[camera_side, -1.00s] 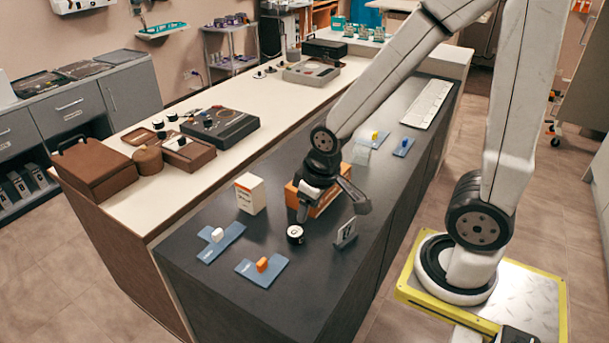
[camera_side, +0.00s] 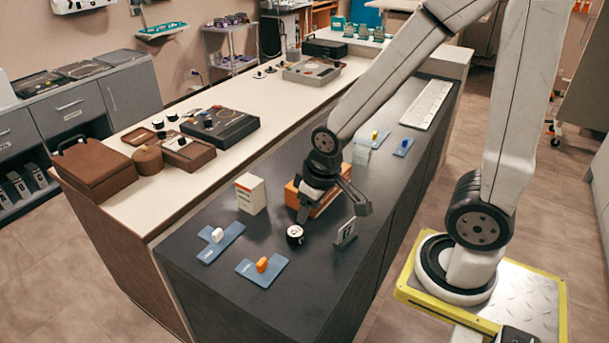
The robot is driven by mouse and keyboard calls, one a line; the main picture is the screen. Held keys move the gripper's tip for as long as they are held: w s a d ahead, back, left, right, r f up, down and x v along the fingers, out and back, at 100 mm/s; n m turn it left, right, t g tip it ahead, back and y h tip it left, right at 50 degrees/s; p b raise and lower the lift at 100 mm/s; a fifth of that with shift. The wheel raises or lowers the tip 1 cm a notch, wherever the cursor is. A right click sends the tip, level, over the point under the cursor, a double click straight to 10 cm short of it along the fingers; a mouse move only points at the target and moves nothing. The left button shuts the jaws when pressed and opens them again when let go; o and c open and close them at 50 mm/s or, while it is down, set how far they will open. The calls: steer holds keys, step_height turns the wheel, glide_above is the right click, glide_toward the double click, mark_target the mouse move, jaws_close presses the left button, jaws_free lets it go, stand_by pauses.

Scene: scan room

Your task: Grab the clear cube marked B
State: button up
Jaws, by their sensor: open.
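A pale, see-through block (camera_side: 361,154) sits on the dark counter beyond my gripper, by a yellow piece. It may be the clear cube, but no letter B is readable at this size. A small upright grey plate or frame-like piece (camera_side: 345,232) with an unreadable mark stands just right of and below my gripper. My gripper (camera_side: 333,211) is low over the counter with its jaws apart and nothing visible held. A round black-and-white piece (camera_side: 295,234) sits just below its left finger. An orange block (camera_side: 318,203) is partly hidden behind the jaws.
A white box (camera_side: 250,193) stands left of my gripper. Blue pads with a white piece (camera_side: 217,235) and an orange piece (camera_side: 262,264) lie nearer the front. The front counter end is clear.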

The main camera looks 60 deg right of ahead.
mark_target(363, 146)
steer(key=o, duration=0.6)
